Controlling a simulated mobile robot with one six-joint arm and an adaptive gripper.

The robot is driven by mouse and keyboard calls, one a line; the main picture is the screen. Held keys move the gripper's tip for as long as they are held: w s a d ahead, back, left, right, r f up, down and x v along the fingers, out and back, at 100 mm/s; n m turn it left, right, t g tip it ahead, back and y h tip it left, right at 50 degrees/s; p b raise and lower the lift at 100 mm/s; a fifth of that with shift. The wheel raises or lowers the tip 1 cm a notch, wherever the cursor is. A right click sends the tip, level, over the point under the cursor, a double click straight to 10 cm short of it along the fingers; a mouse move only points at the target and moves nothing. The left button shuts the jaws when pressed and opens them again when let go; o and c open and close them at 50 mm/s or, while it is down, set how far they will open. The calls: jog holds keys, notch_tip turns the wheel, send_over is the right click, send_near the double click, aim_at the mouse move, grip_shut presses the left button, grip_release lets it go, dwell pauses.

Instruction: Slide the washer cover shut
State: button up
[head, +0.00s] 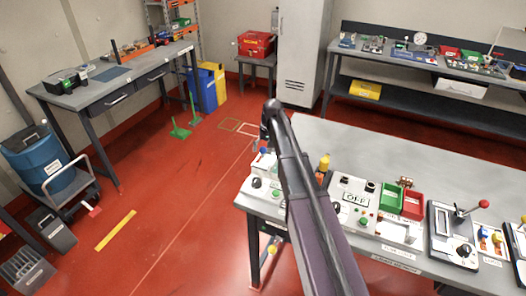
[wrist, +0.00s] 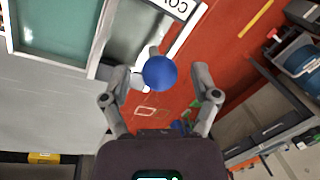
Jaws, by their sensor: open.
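In the wrist view a round blue knob (wrist: 160,73) sits between the two fingers of my gripper (wrist: 163,82). The fingers are open, one on each side of the knob; I cannot tell whether either touches it. In the head view my arm hides most of this spot at the bench's left end.
The grey bench (head: 420,160) carries a control panel marked OFF (head: 352,200), a yellow-orange bottle (head: 323,163), a green bin (head: 391,196), a red bin (head: 413,203) and a red-knobbed lever unit (head: 455,235). The bench's back half is clear. Red floor lies open to the left.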

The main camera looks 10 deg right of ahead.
grip_shut()
dwell(0.3)
jog(key=shift+s+a, duration=0.1)
jog(key=shift+s, duration=0.05)
